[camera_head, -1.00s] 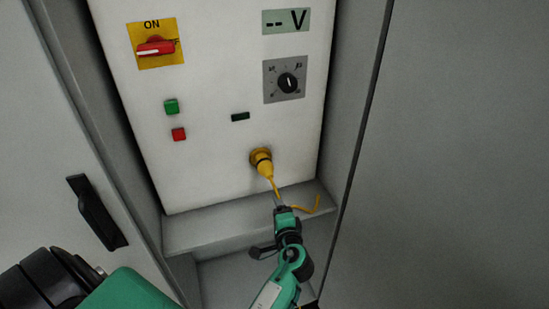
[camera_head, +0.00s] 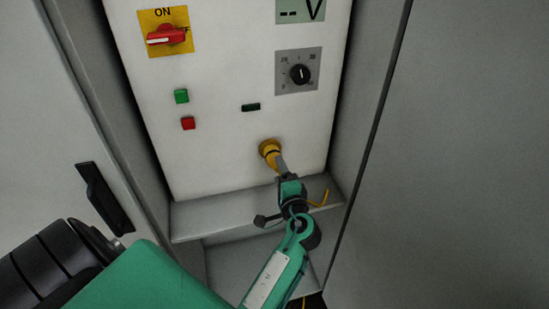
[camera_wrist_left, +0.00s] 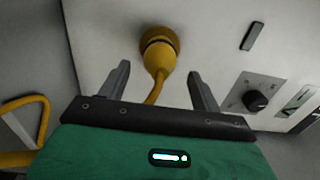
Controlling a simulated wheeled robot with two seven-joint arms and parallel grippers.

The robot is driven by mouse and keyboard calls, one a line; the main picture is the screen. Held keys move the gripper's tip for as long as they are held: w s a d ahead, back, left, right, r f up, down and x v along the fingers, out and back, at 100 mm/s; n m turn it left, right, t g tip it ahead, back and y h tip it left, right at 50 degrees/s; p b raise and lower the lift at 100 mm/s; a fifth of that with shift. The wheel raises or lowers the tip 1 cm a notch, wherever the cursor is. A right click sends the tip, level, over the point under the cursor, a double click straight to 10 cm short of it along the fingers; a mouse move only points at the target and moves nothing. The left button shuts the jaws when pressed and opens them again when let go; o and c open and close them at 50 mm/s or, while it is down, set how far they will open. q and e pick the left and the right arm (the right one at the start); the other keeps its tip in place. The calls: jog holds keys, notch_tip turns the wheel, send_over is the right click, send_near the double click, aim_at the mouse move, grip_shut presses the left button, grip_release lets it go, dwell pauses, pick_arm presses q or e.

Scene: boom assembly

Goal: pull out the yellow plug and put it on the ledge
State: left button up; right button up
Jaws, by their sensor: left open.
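The yellow plug (camera_head: 270,149) sits in its socket low on the white panel, and its yellow cable hangs down from it. In the left wrist view the plug (camera_wrist_left: 158,55) is beyond the fingertips, roughly midway between them, with its cable running down between the fingers. My left gripper (camera_head: 282,165) is in front of the plug and hides its lower part. The gripper also shows in the left wrist view (camera_wrist_left: 160,76), open with nothing held. The grey ledge (camera_head: 200,218) runs below the panel. My right gripper is not in view.
The panel carries a red switch (camera_head: 166,36), a dial (camera_head: 298,72), a green button (camera_head: 181,96) and a red button (camera_head: 188,123). Cabinet side walls flank the panel. A door with a black handle (camera_head: 104,197) stands at left. The left part of the ledge is bare.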

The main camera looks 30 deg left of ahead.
aim_at(273, 157)
pick_arm(q)
jog(key=x, duration=0.5)
jog(key=shift+x, duration=1)
dwell(0.5)
jog(key=c, duration=1.3)
jog(key=b+v, duration=0.1)
jog(key=v, duration=0.5)
dwell(0.6)
